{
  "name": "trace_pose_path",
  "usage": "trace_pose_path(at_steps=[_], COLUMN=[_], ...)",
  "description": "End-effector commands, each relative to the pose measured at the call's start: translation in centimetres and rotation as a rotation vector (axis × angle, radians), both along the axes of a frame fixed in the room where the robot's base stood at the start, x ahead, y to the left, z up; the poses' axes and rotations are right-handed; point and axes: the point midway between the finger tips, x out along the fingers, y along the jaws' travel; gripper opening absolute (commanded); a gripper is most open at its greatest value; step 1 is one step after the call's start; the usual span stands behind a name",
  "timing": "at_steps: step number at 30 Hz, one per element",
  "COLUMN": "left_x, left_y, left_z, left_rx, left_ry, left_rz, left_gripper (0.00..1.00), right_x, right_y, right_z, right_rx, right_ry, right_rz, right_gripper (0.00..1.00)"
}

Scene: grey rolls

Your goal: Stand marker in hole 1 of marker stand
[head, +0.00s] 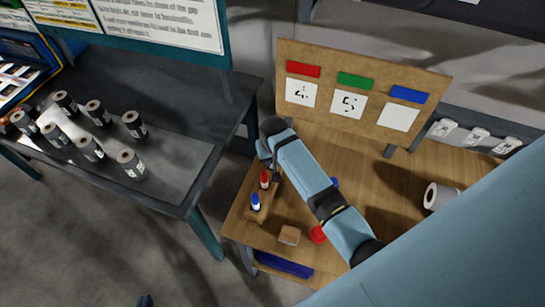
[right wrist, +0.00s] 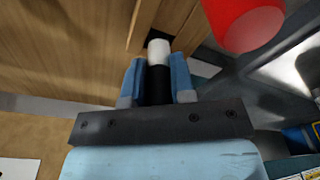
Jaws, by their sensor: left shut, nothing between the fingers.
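The wooden marker stand (head: 262,213) is at the left edge of the wooden table. A red-topped marker (head: 265,180) and a blue-topped marker (head: 255,202) stand upright in it. My right gripper (head: 274,172) is at the stand's far end, mostly hidden by its own arm. In the right wrist view its blue fingers (right wrist: 157,85) are shut on a black marker with a white end (right wrist: 158,52). The white end is close to a dark opening in wood; whether it is inside, I cannot tell. The tip of my left gripper (head: 145,300) shows at the bottom edge, shut and empty.
A wooden block (head: 289,235), a red object (head: 318,234) and a grey roll (head: 441,196) are on the table. A numbered board (head: 350,104) stands behind. A red cylinder (right wrist: 243,22) is close to the right gripper. Several black rolls (head: 131,163) stand on the left table.

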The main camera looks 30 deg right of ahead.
Motion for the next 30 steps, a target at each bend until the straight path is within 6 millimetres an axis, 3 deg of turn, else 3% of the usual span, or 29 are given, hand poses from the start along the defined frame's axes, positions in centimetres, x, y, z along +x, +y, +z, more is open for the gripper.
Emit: trace_pose_path(at_steps=[1, 3, 4, 12, 16, 30], left_x=[0.0, 0.1, 0.2, 0.9, 1.0, 0.2], left_y=[0.0, 0.0, 0.0, 0.0, 0.0, -0.1], left_z=[0.0, 0.1, 0.1, 0.4, 0.4, -0.8], left_rx=[0.000, 0.000, 0.000, 0.000, 0.000, -0.003], left_ry=[0.000, -0.002, -0.003, -0.017, -0.017, 0.000], left_rz=[0.000, -0.001, -0.001, 0.000, 0.000, -0.002], left_gripper=[0.00, 0.00, 0.00, 0.00, 0.00, 0.00], right_x=[0.0, 0.0, 0.0, 0.0, -0.1, -1.2], right_y=[0.0, 0.0, 0.0, 0.0, 0.0, 0.3], right_z=[0.0, 0.0, 0.0, 0.1, 1.1, 10.9], right_rx=[0.000, 0.000, 0.000, 0.000, 0.000, 0.000], right_ry=[0.000, 0.000, 0.000, 0.000, -0.001, -0.004], right_rz=[0.000, 0.000, 0.000, 0.000, 0.000, 0.000], right_gripper=[0.34, 0.50, 0.52, 0.52, 0.52, 0.52])
